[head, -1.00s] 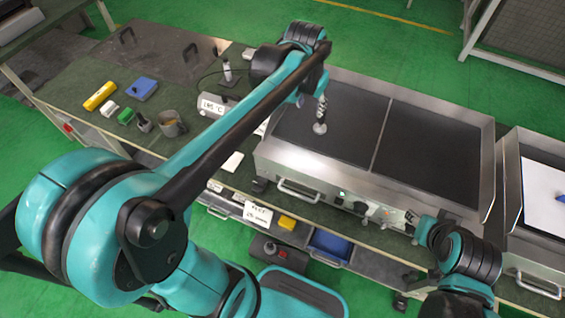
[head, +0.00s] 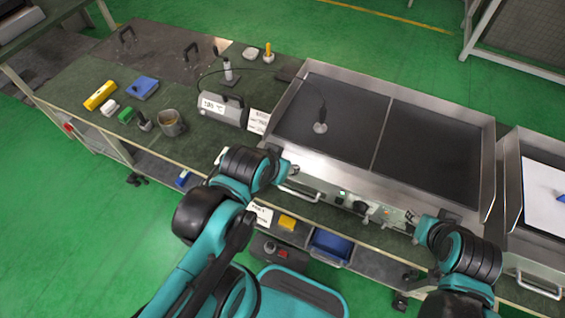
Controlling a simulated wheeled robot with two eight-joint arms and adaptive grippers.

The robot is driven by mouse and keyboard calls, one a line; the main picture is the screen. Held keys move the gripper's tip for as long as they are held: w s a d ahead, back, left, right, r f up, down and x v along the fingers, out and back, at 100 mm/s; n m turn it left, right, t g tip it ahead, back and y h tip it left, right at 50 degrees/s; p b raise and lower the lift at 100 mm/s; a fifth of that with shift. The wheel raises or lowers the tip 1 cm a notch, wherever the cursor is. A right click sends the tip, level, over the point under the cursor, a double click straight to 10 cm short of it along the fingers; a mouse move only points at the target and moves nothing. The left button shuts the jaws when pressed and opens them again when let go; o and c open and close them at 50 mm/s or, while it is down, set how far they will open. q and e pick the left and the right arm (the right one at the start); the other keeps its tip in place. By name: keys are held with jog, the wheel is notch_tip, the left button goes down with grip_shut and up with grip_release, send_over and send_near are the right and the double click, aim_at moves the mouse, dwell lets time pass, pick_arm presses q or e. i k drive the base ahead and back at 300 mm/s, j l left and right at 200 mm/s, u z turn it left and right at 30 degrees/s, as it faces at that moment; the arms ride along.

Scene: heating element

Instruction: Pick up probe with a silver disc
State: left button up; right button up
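The probe with a silver disc (head: 320,127) stands on the left dark plate of the griddle (head: 345,158), disc down, with its thin dark stem and cable rising from it. My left gripper (head: 294,170) is at the griddle's front edge, in front of and to the left of the probe, and apart from it. It is small and partly hidden by its wrist, so its fingers cannot be made out. My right gripper (head: 411,221) is by the front panel knobs at the right; its fingers are too small to read.
A grey meter (head: 222,108) reading about 195 °C stands left of the griddle beside a white sign (head: 258,121). Another upright probe-like item (head: 228,72) stands behind it. A mug (head: 171,124) and a yellow block (head: 100,95) are on the left bench.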

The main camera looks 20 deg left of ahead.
aim_at(320, 127)
jog(key=k, duration=0.5)
jog(key=u, duration=1.3)
